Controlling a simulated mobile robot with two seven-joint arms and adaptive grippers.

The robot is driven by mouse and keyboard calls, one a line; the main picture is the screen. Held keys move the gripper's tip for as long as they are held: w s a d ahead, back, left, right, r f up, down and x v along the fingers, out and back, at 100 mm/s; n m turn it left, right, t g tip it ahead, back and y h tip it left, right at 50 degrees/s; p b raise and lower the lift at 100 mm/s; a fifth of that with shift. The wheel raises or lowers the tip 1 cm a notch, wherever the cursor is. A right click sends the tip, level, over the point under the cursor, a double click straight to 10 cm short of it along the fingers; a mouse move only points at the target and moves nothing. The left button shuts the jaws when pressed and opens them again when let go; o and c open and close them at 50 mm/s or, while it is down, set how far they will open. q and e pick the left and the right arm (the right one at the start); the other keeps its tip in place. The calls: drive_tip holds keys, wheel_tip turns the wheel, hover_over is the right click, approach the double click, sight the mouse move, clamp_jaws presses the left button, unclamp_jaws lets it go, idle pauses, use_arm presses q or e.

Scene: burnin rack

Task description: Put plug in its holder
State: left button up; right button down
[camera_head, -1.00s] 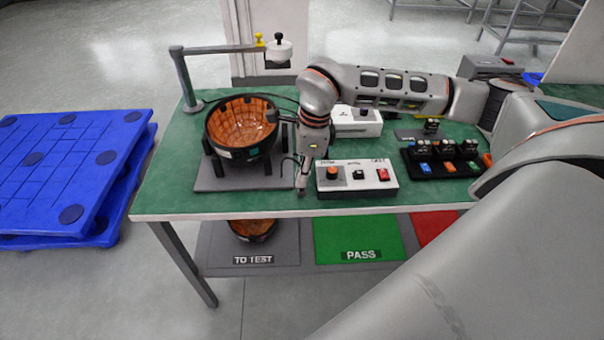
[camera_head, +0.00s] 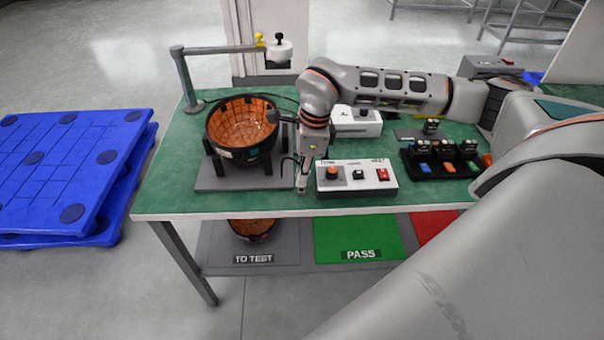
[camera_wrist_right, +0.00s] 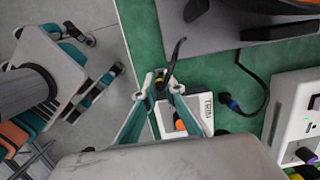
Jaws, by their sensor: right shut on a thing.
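My right gripper (camera_head: 302,186) hangs at the front edge of the green table, between the bowl's grey base plate and a white control box (camera_head: 357,190). In the right wrist view the gripper (camera_wrist_right: 163,82) is shut on a small dark and yellow piece, seemingly the plug (camera_wrist_right: 160,84), with a black cable (camera_wrist_right: 178,48) rising from it. The fingers hide most of the plug. I cannot clearly make out its holder. A blue-tipped cable end (camera_wrist_right: 229,102) lies apart on the table. My left gripper is not in view.
A black bowl with an orange inside (camera_head: 242,128) stands on a grey plate (camera_head: 210,184) left of the gripper. A white box (camera_head: 358,128) is behind. A black tray of small modules (camera_head: 440,170) is at right. Little free room surrounds the gripper.

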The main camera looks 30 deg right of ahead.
drive_tip(key=shift+f+b, duration=0.35)
drive_tip(key=shift+f, duration=0.8)
idle(0.4)
drive_tip(key=c, duration=2)
unclamp_jaws()
drive_tip(key=shift+c, duration=0.2)
drive_tip(key=shift+r, duration=0.1)
wheel_tip(320, 180, up, 12)
drive_tip(key=d, duration=0.1)
drive_tip(key=shift+s+d, duration=0.25)
drive_tip(key=shift+s, duration=0.2)
